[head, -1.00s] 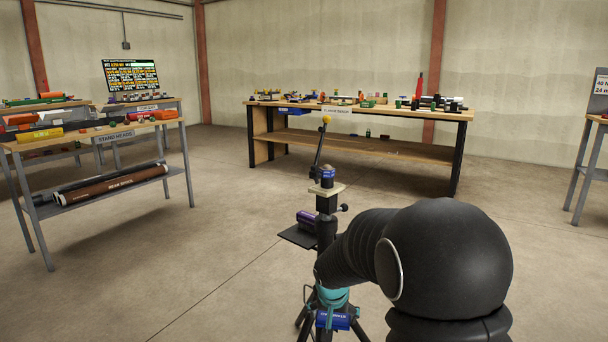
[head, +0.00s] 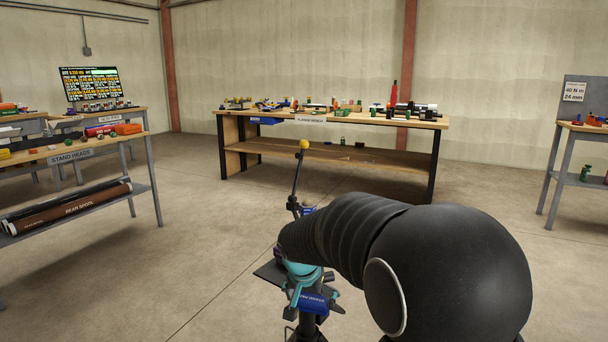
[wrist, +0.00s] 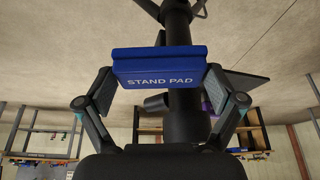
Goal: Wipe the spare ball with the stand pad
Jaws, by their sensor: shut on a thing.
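My gripper (wrist: 160,98) is shut on the blue stand pad (wrist: 160,68), a block with white lettering between its two fingers. In the head view the pad (head: 313,302) is low in the middle, in front of a dark pipe stand. The stand's dark post (wrist: 187,115) shows behind the pad in the wrist view. A yellow ball (head: 304,144) tops the stand's thin tilted lever, well above the pad. My arm hides much of the stand.
The stand heads bench (head: 75,157) is at left with long pipes on its shelf. A wooden bench (head: 330,118) with many small parts stands at the back. Another bench (head: 590,130) is at right. The floor (head: 180,240) between them is clear.

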